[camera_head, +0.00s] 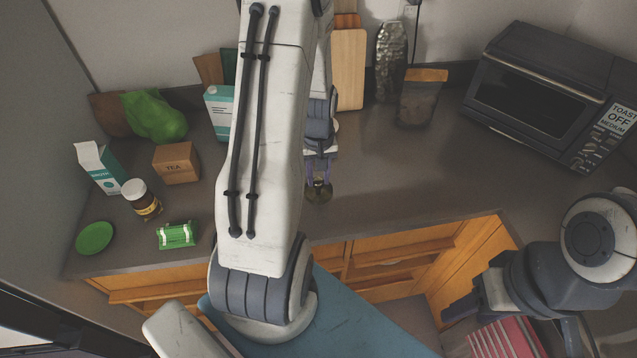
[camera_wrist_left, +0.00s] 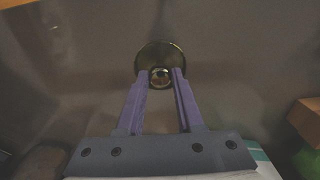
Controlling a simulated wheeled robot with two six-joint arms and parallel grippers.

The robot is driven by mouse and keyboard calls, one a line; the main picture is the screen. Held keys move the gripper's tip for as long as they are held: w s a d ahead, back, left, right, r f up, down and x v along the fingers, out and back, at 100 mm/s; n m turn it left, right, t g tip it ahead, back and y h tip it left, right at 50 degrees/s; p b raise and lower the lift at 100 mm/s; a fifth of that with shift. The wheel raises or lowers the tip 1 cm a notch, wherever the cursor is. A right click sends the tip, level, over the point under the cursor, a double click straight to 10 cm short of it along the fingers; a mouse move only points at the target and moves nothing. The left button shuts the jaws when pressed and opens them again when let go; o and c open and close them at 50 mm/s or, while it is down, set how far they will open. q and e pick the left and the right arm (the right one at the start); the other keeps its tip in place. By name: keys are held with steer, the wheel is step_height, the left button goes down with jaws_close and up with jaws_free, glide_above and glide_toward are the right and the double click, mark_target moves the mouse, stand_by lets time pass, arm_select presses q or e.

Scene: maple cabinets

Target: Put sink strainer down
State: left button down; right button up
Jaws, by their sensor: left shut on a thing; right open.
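The sink strainer (camera_head: 319,191) is a small, round, dark brassy piece over the grey counter, near its front edge. My left gripper (camera_head: 319,177) is shut on it. In the left wrist view the purple fingers of my left gripper (camera_wrist_left: 161,77) grip the knob in the middle of the strainer (camera_wrist_left: 160,52). I cannot tell whether the strainer touches the counter. My right gripper (camera_head: 462,306) is low at the right, in front of the counter, open and away from the strainer; its fingertips are hard to make out.
A toaster oven (camera_head: 530,92) and a brown bag (camera_head: 421,98) stand at the back right. At the left are a tea box (camera_head: 176,163), a jar (camera_head: 141,199), a carton (camera_head: 100,168), a green packet (camera_head: 176,235) and a green disc (camera_head: 94,238). The counter right of the strainer is clear.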

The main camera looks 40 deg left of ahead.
mark_target(318, 182)
arm_select(q)
step_height(318, 182, down, 3)
steer(key=shift+f+p, duration=0.1)
steer(key=shift+p, duration=0.45)
steer(key=shift+f, duration=0.35)
steer(key=shift+f, duration=0.1)
steer(key=c, duration=0.5)
jaws_free()
steer(key=shift+c, duration=0.2)
step_height(318, 182, up, 11)
steer(key=shift+f+b, duration=0.1)
steer(key=shift+b, duration=1.1)
steer(key=shift+d+r, duration=0.1)
steer(key=shift+r, duration=0.65)
